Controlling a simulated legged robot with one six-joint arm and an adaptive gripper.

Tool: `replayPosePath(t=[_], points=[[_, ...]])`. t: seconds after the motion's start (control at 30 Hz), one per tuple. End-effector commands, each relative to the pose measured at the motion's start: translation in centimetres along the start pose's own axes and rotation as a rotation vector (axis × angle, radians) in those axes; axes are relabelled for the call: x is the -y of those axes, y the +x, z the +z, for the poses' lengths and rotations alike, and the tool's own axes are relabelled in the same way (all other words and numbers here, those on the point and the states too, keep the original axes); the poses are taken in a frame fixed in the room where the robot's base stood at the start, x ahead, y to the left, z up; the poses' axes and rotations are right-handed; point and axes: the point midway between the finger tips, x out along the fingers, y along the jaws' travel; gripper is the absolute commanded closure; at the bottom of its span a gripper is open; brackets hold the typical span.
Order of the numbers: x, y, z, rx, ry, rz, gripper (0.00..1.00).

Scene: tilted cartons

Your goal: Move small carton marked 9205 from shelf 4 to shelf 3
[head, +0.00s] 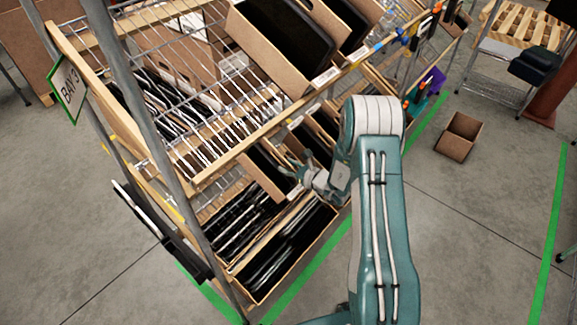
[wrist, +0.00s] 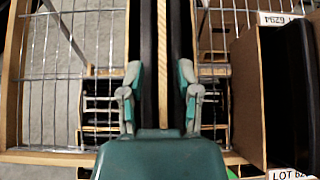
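My gripper (head: 303,176) is at the front of the middle shelf, beside a tilted brown carton (head: 262,172) with dark contents. In the wrist view my gripper (wrist: 160,78) has its two fingers spread apart. Between and beyond them are a light wooden strip (wrist: 163,60) and dark upright surfaces with thin brown edges. I cannot tell whether the fingers touch these. The number 9205 is not readable on any carton, so I cannot tell which one is the marked carton.
The rack has wire shelves and wooden front rails, with a BAY 3 sign (head: 68,93). A large carton (head: 266,48) with a black item sits on top. A long carton (head: 287,256) stands low. An open carton (head: 459,137) is on the floor at right. Another carton (wrist: 248,95) flanks my gripper.

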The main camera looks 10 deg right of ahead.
Motion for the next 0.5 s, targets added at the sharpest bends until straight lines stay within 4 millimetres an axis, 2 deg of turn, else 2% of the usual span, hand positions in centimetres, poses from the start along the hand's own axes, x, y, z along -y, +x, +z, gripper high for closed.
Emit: replayPosePath(t=[0.33,0.5], points=[[0.0,-0.4,-0.1,-0.002,0.002,-0.002,0.51],[0.1,-2.7,-0.1,-0.002,0.003,-0.005,0.51]])
